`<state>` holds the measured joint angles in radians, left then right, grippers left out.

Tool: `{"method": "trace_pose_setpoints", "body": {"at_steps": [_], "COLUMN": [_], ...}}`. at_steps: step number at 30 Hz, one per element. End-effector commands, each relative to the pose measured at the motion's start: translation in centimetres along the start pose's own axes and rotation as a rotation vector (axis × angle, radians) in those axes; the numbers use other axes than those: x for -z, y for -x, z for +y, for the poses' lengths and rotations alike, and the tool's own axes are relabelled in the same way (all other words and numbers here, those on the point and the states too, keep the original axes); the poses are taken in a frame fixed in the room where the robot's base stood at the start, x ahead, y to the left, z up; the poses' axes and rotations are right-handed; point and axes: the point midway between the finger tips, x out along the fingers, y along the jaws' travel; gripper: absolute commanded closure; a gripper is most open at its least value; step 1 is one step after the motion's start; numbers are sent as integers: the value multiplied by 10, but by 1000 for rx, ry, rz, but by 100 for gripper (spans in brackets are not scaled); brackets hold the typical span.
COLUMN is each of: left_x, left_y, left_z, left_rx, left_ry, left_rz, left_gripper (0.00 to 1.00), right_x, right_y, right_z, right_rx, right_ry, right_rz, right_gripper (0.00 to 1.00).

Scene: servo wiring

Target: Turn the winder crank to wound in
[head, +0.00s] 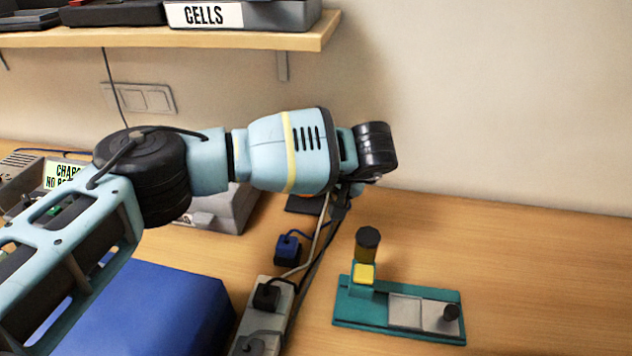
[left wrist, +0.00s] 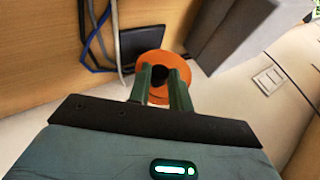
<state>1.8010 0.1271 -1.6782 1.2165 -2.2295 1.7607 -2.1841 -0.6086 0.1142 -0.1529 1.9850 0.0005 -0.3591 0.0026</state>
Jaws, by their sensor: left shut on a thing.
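In the left wrist view, an orange disc (left wrist: 151,62) carries a dark knob (left wrist: 158,74), which I take to be the winder's crank handle. The two green fingers of my left gripper (left wrist: 162,88) are shut on this knob, one on each side. In the head view, my left arm comes in from the left and its wrist hides the winder. I cannot read the crank's position against any mark. My right gripper is in neither view.
A grey box (left wrist: 232,38) stands close beside the disc, and cables (left wrist: 97,40) run near a dark flat box (left wrist: 141,42). A power strip (head: 266,310), blue plug (head: 288,249) and teal fixture (head: 376,318) lie in front. A shelf (head: 270,42) hangs above. The bench's right is clear.

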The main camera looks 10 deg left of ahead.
Motion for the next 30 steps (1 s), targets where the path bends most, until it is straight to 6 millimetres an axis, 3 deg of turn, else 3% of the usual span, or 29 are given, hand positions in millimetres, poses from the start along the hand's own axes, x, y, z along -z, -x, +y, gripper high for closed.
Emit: {"method": "trace_pose_setpoints", "body": {"at_steps": [6, 7, 11, 22, 30], "left_x": [0, 0, 0, 0, 1], "left_y": [0, 0, 0, 5, 45], "left_z": [0, 0, 0, 0, 0], "left_rx": [1, 1, 0, -1, -2], "left_ry": [1, 1, 0, 0, 0], "left_rz": [-1, -1, -1, 1, 4], "left_gripper": [100, 76, 59, 58, 58], "right_x": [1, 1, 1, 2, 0], "right_y": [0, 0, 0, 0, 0], "right_z": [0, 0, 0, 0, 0], "right_rx": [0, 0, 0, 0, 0], "right_ry": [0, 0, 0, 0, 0], "right_rz": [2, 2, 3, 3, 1], "right_gripper": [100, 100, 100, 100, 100]}}
